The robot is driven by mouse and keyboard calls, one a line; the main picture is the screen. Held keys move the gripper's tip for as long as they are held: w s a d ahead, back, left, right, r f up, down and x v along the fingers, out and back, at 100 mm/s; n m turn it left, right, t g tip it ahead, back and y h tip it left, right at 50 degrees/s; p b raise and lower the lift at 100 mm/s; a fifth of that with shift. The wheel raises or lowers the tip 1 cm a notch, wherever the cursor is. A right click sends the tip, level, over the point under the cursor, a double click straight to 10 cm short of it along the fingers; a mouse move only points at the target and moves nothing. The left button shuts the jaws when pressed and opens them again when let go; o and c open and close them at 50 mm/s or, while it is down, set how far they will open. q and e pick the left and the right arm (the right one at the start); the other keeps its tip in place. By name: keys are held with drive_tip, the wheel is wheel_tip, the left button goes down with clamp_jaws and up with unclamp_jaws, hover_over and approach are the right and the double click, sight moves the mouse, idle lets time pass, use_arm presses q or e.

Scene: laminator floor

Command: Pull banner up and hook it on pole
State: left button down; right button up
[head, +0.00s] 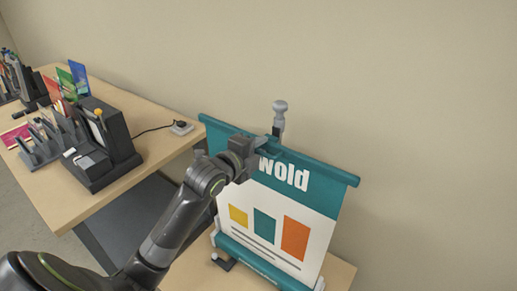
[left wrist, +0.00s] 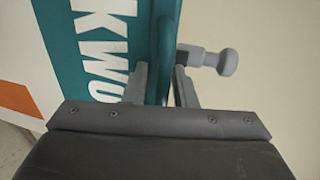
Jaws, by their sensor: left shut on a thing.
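The banner (head: 267,217) is teal and white with coloured blocks and is pulled up out of its base (head: 260,265). Its teal top bar (head: 325,173) slants down to the right in the head view. My left gripper (head: 266,147) is shut on the top bar near its middle; the left wrist view shows the bar (left wrist: 165,50) between the two fingers (left wrist: 160,85). The grey pole (head: 279,117) with a knobbed top rises just behind the bar. The pole's knob shows at the right in the left wrist view (left wrist: 228,62). Whether bar and pole touch, I cannot tell. My right gripper is out of view.
The banner stands on a low wooden table (head: 338,275). A wooden desk (head: 140,117) at the left holds a black device (head: 100,145), a grey rack (head: 45,140) and coloured cards. A cable runs to a socket (head: 181,128). A plain wall is behind.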

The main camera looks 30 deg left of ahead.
use_arm(q)
drive_tip(key=shift+r, duration=0.1)
drive_tip(key=c, duration=1.5)
unclamp_jaws()
drive_tip(key=shift+w, duration=0.1)
drive_tip(key=p+v, duration=0.5)
drive_tip(key=v, duration=1.2)
drive_tip(key=shift+s, duration=0.25)
drive_tip(key=shift+f, duration=0.25)
